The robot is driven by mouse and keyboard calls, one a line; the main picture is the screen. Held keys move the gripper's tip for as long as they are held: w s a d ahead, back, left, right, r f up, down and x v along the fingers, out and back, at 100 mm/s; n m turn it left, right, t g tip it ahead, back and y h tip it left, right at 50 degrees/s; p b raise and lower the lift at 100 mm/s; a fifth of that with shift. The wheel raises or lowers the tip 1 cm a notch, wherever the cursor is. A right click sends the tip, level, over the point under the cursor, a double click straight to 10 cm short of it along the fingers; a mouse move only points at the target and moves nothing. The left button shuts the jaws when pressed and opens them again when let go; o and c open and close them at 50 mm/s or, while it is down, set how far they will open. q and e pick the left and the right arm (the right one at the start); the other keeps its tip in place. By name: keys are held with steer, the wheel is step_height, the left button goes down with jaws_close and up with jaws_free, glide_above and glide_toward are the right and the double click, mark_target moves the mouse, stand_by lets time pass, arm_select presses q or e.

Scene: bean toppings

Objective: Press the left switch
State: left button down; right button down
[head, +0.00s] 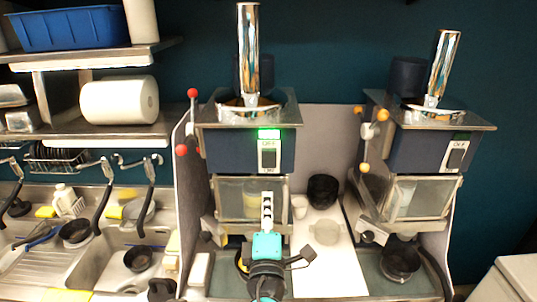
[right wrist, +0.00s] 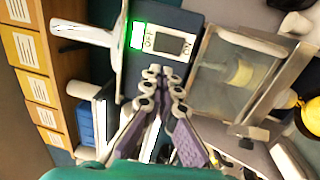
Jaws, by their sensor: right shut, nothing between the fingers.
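The left switch (head: 269,156) is a dark rocker on a white plate on the front of the left machine (head: 222,148). A green light (head: 268,134) glows just above it. My right gripper (head: 267,196) is shut and empty, pointing up, and appears below the switch in the head view. In the right wrist view the shut fingertips (right wrist: 161,70) are close to the switch (right wrist: 168,43), with a small gap in the picture; contact cannot be told. My left gripper is not in view.
A second machine (head: 404,146) with its own switch (head: 456,155) stands to the right. A lever with red balls (head: 192,93) is left of the left machine. A dark cup (head: 323,190) stands between the machines. The sink (head: 115,268) and shelves (head: 90,130) are at left.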

mark_target(268, 155)
steer(key=w, duration=0.4)
steer(key=w+r, duration=0.1)
steer(key=w, duration=0.9)
steer(key=shift+r+p, duration=0.4)
steer(key=shift+w+r, duration=0.25)
steer(key=shift+w, duration=0.05)
